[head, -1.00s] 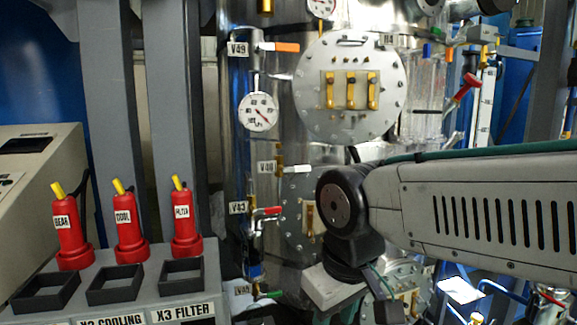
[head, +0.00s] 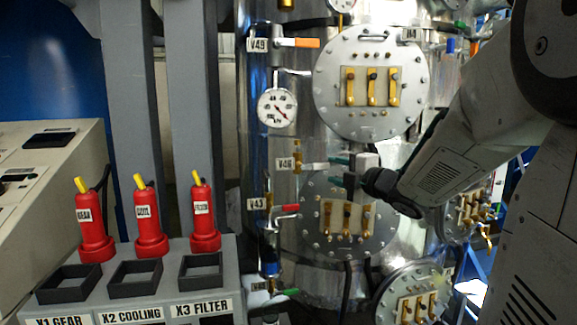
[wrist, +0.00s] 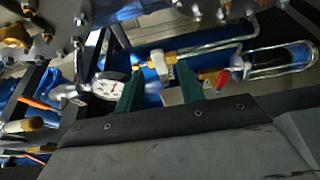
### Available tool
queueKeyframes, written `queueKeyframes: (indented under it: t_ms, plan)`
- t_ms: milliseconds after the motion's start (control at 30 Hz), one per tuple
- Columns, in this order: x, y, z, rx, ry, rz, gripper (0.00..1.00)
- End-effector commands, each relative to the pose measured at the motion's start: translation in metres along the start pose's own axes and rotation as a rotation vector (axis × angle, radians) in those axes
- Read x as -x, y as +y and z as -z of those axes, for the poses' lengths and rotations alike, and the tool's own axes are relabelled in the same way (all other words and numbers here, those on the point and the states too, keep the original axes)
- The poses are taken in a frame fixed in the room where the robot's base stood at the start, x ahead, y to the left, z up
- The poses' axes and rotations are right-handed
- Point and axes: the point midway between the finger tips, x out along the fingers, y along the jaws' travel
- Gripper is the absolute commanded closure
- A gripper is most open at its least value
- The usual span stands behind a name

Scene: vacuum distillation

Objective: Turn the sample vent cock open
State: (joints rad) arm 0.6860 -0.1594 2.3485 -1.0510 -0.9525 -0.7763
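A small brass cock (head: 297,161) with a pale lever (head: 316,166) sits on the column's left side, beside a tag that looks like V46 or V48. No tag spells out "sample vent cock". The lever lies level, pointing right at my gripper (head: 334,169). My gripper's green fingers are apart, one above and one below the lever's end. I cannot tell whether either finger touches the lever.
A gauge (head: 277,107) and the orange-handled V49 (head: 300,43) are above. The red-handled V43 (head: 288,208) is just below. Bolted round hatches (head: 348,215) stand close behind my gripper. Red bottles (head: 150,228) stand on a grey rack at left.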

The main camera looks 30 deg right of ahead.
Motion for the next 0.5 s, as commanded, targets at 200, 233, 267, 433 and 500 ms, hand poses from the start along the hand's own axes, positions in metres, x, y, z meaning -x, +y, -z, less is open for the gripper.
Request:
queueKeyframes:
  t_ms: [200,233,267,433,500]
  plan:
    - [-0.025,0.0,0.003,0.009,0.019,-0.006,0.62]
    - [-0.03,0.0,0.003,0.009,0.019,-0.006,0.62]
    - [-0.035,0.0,0.002,0.01,0.018,-0.005,0.62]
    - [-0.061,0.0,0.003,0.008,0.017,-0.005,0.62]
    - [-0.068,0.001,0.003,0.009,0.016,-0.007,0.62]
